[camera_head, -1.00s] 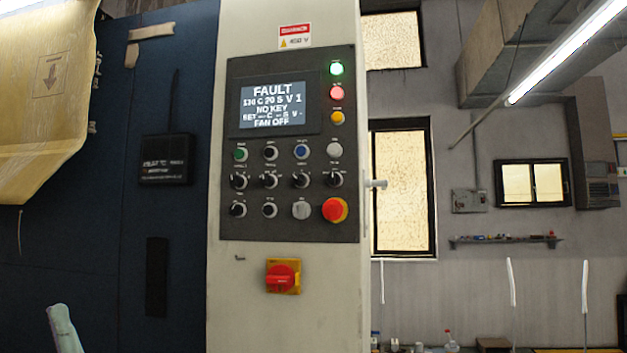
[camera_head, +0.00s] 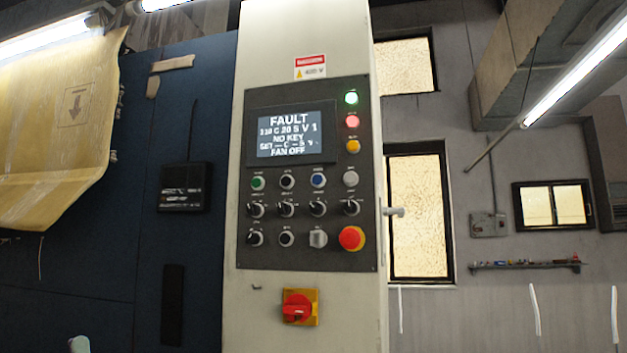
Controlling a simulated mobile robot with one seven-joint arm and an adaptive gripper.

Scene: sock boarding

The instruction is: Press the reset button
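The control panel (camera_head: 268,262) is a dark plate on a pale cabinet column. Its top row has a green button (camera_head: 258,183), a black one (camera_head: 287,182), a blue one (camera_head: 318,181) and a grey-white one (camera_head: 350,178). Their labels are too small to read, so I cannot tell which is the reset button. The screen (camera_head: 290,135) reads FAULT, NO KEY and FAN OFF. A red mushroom button (camera_head: 351,238) on a yellow ring sits at the lower right of the panel. My gripper is not in view.
Green, red and amber lamps (camera_head: 352,122) stand right of the screen. Below the panel is a red rotary switch (camera_head: 297,308) on a yellow plate. A small handle (camera_head: 398,212) sticks out at the column's right side. A yellow sheet (camera_head: 50,130) hangs at left.

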